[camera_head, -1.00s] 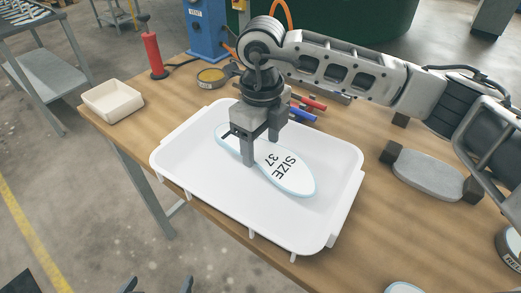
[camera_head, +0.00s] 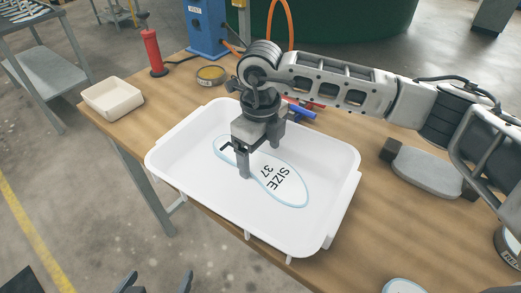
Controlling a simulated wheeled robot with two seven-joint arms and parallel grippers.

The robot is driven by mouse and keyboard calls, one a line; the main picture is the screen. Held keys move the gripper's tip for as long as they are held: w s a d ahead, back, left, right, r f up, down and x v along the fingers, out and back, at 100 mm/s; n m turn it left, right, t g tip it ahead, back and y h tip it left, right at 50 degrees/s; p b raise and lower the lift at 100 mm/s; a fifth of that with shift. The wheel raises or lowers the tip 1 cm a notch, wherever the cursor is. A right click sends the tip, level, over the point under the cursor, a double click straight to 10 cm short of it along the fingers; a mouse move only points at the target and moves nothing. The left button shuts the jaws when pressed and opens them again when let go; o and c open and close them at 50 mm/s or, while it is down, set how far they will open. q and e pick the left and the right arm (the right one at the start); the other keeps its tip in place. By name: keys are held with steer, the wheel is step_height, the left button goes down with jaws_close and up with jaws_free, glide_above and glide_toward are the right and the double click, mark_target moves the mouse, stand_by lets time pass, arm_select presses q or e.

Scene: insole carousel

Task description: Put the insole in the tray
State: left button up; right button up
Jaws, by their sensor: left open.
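The insole (camera_head: 282,187) is pale with a light blue edge and reads "SIZE 37". It lies flat over the floor of the white tray (camera_head: 190,188), inside its walls. I cannot tell whether it touches the floor. My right gripper (camera_head: 257,160) points down into the tray, its fingers on either side of the insole's narrow middle, shut on it. The far finger is mostly hidden. My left gripper (camera_head: 155,284) is open and empty at the bottom edge, in front of the table, with only its dark fingertips showing.
A small cream box (camera_head: 113,98), a red bottle (camera_head: 153,52) and a yellow-rimmed tin (camera_head: 211,75) stand at the back left. The tray sits at the table's (camera_head: 350,232) front edge.

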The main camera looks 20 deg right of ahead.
mark_target(260, 160)
steer(key=shift+s+f, duration=0.1)
steer(key=shift+f, duration=0.1)
step_height(260, 160, up, 13)
steer(key=shift+f, duration=0.15)
stand_by(0.3)
